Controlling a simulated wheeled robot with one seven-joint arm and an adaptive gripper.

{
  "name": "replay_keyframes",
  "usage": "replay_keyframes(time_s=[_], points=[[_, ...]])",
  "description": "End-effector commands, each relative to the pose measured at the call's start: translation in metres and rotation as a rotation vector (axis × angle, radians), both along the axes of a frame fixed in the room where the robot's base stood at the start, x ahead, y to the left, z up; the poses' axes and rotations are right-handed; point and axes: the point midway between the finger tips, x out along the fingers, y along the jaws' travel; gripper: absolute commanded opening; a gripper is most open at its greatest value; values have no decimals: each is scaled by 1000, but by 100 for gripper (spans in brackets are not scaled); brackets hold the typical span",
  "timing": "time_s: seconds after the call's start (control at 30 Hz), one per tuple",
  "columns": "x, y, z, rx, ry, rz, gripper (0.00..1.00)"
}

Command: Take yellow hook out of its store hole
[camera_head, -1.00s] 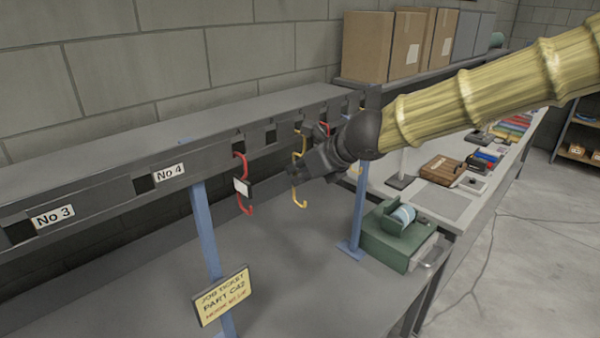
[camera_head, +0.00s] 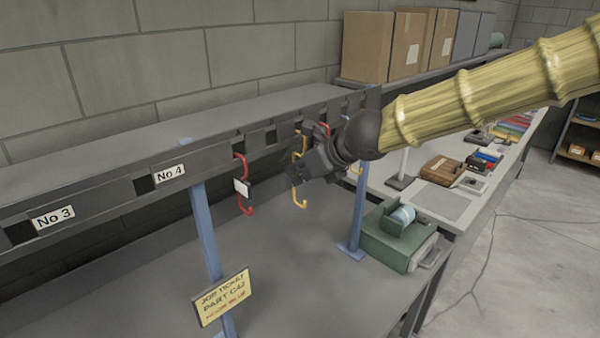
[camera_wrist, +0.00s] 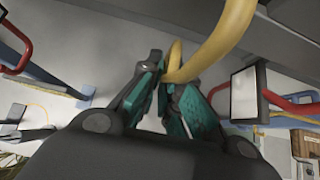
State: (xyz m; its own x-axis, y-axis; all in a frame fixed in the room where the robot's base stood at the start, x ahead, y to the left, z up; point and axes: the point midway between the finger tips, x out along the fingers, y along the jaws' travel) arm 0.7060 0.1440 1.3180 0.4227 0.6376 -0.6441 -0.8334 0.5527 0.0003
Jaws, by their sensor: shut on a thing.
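The yellow hook (camera_head: 299,186) hangs from the dark grey rail (camera_head: 110,194), its upper end at a hole and its lower end curled up. My gripper (camera_head: 299,172) is at the hook's middle, coming from the right. In the wrist view, the yellow hook (camera_wrist: 221,35) passes down between the green-padded fingers of my gripper (camera_wrist: 172,92), which are shut on it. The hook's grasped part is partly hidden by the fingers. Whether its upper end is still seated in the hole is hard to tell.
A red hook (camera_head: 241,170) with a white tag hangs just left. Another red hook (camera_head: 325,130) is close behind my gripper. Blue posts (camera_head: 207,232) stand below the rail. A green tape dispenser (camera_head: 393,240) stands at right.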

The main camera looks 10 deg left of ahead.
Motion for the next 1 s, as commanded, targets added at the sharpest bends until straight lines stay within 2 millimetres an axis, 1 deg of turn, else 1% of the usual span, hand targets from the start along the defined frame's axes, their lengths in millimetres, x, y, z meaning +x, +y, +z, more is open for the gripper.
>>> replay_keyframes(time_s=[0.1,0.7,1.0], points=[[0,0,5,1,-1,0,0],[0,0,23,0,0,0,0],[0,0,25,0,0,0,0]])
